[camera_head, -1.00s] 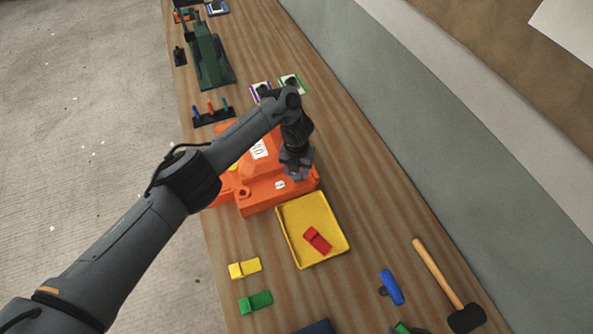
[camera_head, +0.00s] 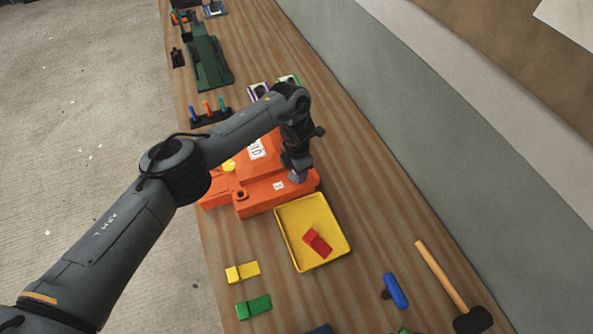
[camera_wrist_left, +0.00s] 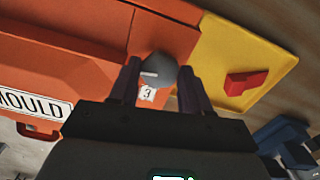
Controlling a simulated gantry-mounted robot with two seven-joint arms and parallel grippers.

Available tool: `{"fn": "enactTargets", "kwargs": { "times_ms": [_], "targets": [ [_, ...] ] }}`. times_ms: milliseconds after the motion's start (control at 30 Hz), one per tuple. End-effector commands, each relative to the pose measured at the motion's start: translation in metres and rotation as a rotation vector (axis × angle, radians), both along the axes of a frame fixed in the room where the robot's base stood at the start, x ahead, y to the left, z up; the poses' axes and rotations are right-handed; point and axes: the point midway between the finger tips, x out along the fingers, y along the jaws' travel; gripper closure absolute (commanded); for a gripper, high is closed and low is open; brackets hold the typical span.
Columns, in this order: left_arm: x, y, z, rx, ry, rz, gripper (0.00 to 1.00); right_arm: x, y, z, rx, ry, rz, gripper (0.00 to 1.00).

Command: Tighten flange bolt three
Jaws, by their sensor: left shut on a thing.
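The orange mould (camera_head: 262,192) lies on the bench, with a white plate reading MOULD (camera_wrist_left: 33,106) in the left wrist view. A grey round bolt head (camera_wrist_left: 155,72) with a pale line on it stands at the mould's flange, beside a small white tag marked 3 (camera_wrist_left: 147,94). My left gripper (camera_head: 298,178) reaches down over the flange corner nearest the yellow tray. In the left wrist view its two fingers (camera_wrist_left: 160,68) are on either side of the bolt head, shut on it. In the head view my gripper hides the bolt. My right gripper is not in view.
A yellow tray (camera_head: 292,238) holding a red block (camera_head: 317,242) stands close beside the mould. Yellow (camera_head: 242,272) and green (camera_head: 253,307) blocks, a blue-handled tool (camera_head: 396,291) and a mallet (camera_head: 442,275) lie nearer.

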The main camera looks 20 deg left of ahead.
Motion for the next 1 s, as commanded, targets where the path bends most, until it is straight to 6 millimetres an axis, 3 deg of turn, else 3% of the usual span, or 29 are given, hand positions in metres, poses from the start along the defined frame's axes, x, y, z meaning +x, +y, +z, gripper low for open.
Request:
{"fn": "enactTargets", "kwargs": {
  "times_ms": [667, 700, 833, 1000],
  "targets": [
    [0.0002, -0.0002, 0.0001, 0.000, -0.001, -0.059, 0.83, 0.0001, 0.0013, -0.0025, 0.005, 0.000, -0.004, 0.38],
    [0.0002, -0.0002, 0.0001, 0.000, -0.001, -0.059, 0.46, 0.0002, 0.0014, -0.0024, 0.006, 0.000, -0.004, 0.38],
    [0.0002, -0.0001, 0.0001, 0.000, -0.001, -0.059, 0.27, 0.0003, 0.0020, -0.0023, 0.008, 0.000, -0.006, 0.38],
    [0.0003, 0.0003, -0.0001, 0.000, -0.001, -0.058, 0.27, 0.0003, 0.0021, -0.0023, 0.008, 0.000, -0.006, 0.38]
  ]
}}
